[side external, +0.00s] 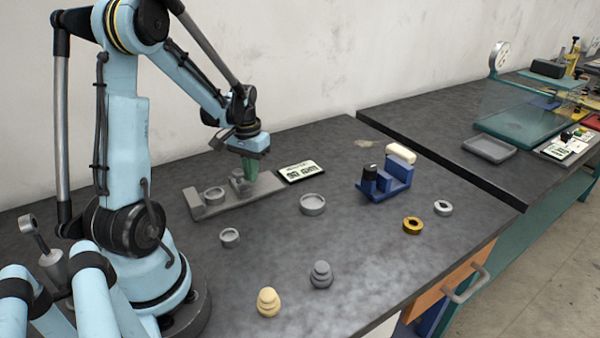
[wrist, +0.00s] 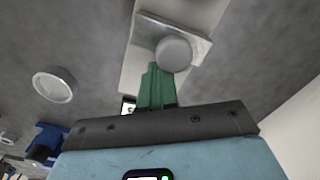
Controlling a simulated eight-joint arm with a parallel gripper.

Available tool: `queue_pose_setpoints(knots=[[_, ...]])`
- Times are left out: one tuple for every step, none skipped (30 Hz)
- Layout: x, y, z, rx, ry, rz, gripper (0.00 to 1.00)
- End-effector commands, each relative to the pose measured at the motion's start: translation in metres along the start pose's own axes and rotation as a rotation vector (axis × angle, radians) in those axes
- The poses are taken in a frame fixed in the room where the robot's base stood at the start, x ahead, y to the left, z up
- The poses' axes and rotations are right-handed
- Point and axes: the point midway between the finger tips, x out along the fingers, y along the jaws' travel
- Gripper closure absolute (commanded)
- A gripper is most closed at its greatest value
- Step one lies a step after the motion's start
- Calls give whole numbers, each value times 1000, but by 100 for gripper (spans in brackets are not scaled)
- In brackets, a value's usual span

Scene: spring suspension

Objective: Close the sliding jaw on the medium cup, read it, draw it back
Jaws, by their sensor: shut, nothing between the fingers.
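The grey caliper gauge (side external: 258,188) lies on the table, a long flat base with a fixed block (side external: 195,204) at its left end. The medium cup (side external: 214,195), a round grey ring, sits on the base beside that block. The sliding jaw (side external: 238,182) stands right of the cup; I cannot tell whether they touch. Its round knob (wrist: 174,54) shows in the wrist view. My gripper (side external: 250,172), with green fingers, is shut and empty, just right of the jaw; whether it touches the knob is unclear. The display (side external: 301,171) behind shows digits too small to read.
A larger cup (side external: 313,204) and a smaller cup (side external: 229,237) stand in front of the gauge. A blue fixture (side external: 385,185), gold ring (side external: 412,225) and silver ring (side external: 443,208) are to the right. Cream (side external: 268,302) and grey (side external: 321,275) stacked pieces stand near the front.

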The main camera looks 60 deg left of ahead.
Motion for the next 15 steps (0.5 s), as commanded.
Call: queue_pose_setpoints(knots=[[0,-1,1,-1,0,0,100],[0,-1,2,-1,0,0,100],[0,-1,2,-1,0,0,100],[0,-2,3,-1,0,0,100],[0,-2,3,-1,0,0,100],[0,-2,4,-1,0,0,100],[0,-2,4,-1,0,0,100],[0,-3,5,-1,0,0,100],[0,-3,6,-1,0,0,100],[0,-3,6,-1,0,0,100],[0,-4,6,-1,0,0,100],[0,-4,7,-2,0,0,100],[0,-4,8,-2,0,0,100],[0,-4,8,-2,0,0,100],[0,-5,9,-2,0,0,100]])
